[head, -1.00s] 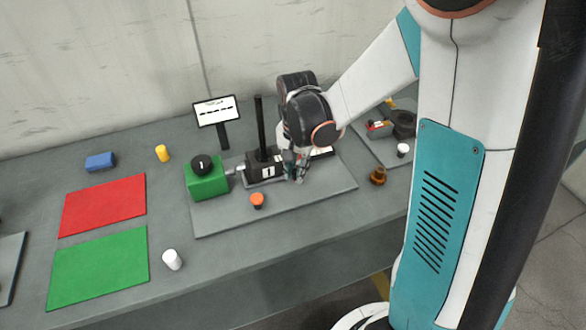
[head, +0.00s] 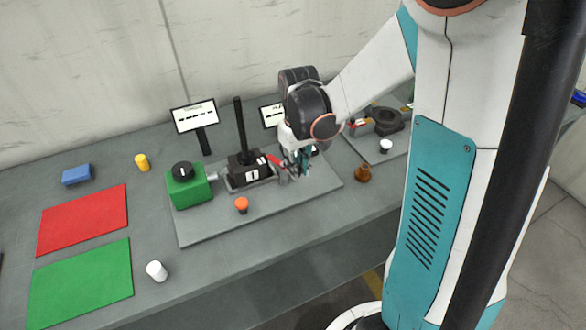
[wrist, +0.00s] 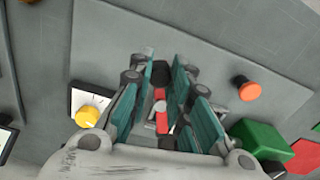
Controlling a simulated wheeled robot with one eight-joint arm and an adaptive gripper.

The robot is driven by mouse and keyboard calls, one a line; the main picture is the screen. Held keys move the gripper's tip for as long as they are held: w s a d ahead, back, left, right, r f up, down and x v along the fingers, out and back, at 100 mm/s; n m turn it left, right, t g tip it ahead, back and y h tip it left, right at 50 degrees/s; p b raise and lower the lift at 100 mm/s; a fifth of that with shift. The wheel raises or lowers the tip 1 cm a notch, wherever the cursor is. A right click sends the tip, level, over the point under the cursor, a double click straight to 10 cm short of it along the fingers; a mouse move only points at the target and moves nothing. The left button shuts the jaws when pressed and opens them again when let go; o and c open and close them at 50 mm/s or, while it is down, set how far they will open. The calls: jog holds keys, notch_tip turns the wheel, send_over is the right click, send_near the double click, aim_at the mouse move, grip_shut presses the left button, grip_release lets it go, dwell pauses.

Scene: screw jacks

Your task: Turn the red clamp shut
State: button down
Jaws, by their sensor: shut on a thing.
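The red clamp (head: 274,160) shows as a short red bar beside the black block (head: 246,170) with the upright black post, on a grey plate (head: 215,226). My gripper (head: 304,164) is low over the plate, just right of the bar. In the wrist view, the red clamp (wrist: 162,122) shows between the teal fingers of my gripper (wrist: 161,78), with a dark knob near the fingertips. My gripper is shut on the clamp; the exact contact is partly hidden by the fingers.
A green block (head: 188,190) with a black knob and an orange button (head: 241,205) share the plate. A brown piece (head: 363,174) stands right of it. Signs stand behind. Red (head: 82,220) and green (head: 82,284) mats lie left, with a white cylinder (head: 156,271) nearby.

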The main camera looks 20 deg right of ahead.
jog(key=shift+w+d+n, duration=0.35)
jog(key=shift+d+n, duration=0.1)
jog(key=shift+n, duration=0.65)
jog(key=shift+w+d+n, duration=0.3)
jog(key=shift+d+n, duration=0.1)
jog(key=shift+n, duration=0.7)
jog(key=c, duration=1.5)
grip_release()
jog(key=shift+w, duration=0.1)
jog(key=shift+o, duration=0.2)
notch_tip(320, 180, up, 12)
